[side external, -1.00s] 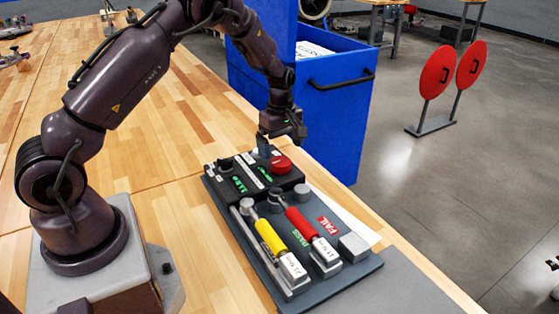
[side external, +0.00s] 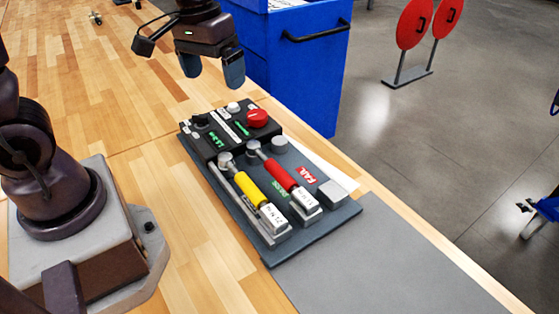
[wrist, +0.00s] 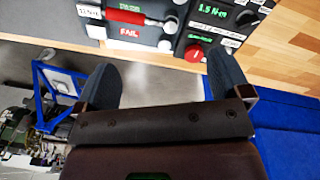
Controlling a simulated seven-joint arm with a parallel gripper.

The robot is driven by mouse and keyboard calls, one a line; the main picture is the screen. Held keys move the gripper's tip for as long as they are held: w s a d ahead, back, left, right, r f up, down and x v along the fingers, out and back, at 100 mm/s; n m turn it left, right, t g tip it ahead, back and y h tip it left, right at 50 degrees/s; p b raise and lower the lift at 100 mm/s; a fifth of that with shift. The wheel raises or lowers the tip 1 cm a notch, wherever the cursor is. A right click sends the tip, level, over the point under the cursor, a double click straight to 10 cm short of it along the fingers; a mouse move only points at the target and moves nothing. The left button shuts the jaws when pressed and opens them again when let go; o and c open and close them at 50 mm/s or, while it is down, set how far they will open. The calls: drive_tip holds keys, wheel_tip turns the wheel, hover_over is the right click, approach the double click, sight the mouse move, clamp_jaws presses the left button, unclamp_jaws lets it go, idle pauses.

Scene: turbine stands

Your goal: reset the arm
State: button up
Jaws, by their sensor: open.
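My gripper (side external: 211,70) is open and empty. It hangs above the wooden table, behind the dark control station (side external: 297,223) and clear of it. In the wrist view its two dark fingers (wrist: 163,90) stand wide apart with nothing between them. The station carries a black panel with green displays and a red button (side external: 257,118), which also shows in the wrist view (wrist: 193,53). A yellow-handled tool (side external: 250,188) and a red-handled tool (side external: 280,174) lie in their holders, near a red FAIL label (side external: 307,175).
A blue cabinet (side external: 295,75) with a black handle stands at the table's far edge, close to my gripper. Red discs on a stand (side external: 416,24) are on the floor beyond. A grey mat (side external: 390,265) lies in front of the station.

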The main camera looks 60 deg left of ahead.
drive_tip(key=s+d+r+m+t, duration=0.4)
drive_tip(key=s+r, duration=0.4)
drive_tip(key=s, duration=0.1)
drive_tip(key=shift+s+d+r+t+y, duration=0.2)
drive_tip(key=shift+s+t+y, duration=0.1)
drive_tip(key=shift+s+y, duration=0.1)
